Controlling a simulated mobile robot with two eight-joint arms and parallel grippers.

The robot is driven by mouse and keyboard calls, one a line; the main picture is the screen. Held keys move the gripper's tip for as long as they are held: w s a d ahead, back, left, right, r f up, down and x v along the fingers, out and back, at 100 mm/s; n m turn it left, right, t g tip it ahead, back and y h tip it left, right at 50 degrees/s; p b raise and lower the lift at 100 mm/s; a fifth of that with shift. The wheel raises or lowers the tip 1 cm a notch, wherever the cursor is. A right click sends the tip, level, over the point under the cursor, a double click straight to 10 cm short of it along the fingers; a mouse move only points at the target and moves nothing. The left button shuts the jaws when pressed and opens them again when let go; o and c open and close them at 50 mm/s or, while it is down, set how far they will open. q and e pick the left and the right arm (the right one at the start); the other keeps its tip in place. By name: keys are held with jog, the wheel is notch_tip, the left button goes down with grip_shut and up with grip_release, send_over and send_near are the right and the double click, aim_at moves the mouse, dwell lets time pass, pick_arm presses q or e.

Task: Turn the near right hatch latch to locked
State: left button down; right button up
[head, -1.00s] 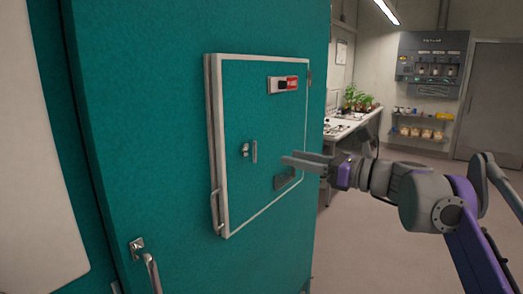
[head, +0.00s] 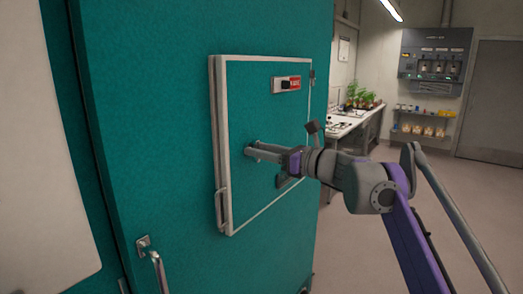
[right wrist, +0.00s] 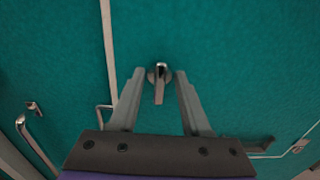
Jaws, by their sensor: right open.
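The hatch (head: 262,85) is a teal panel with a pale frame, set in a large teal door (head: 150,110). Its small metal latch (right wrist: 159,84) has a round base and a short lever, which points down in the right wrist view. My right gripper (head: 253,151) is open in front of the latch and covers it in the head view. In the right wrist view the fingers of the right gripper (right wrist: 159,74) stand on either side of the latch, with a gap on each side. My left gripper is not in view.
A red-and-black indicator (head: 287,84) sits high on the hatch. A metal handle (head: 217,210) is at its lower left edge, and a larger door handle (head: 152,262) is below left. A bench with plants (head: 357,96) stands behind right. The floor at right is open.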

grip_shut()
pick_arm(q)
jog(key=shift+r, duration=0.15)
pick_arm(e)
jog(key=shift+r+n+p, duration=0.2)
jog(key=shift+n+p, duration=0.75)
jog(key=shift+n, duration=0.25)
pick_arm(q)
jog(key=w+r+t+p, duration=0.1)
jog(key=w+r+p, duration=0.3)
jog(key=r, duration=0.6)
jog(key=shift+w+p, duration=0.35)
jog(key=shift+p, duration=0.35)
pick_arm(e)
jog(key=n, duration=1)
jog(key=f+n, duration=0.1)
jog(key=n, duration=0.4)
jog(key=shift+s+a, duration=0.2)
jog(key=shift+n, duration=0.4)
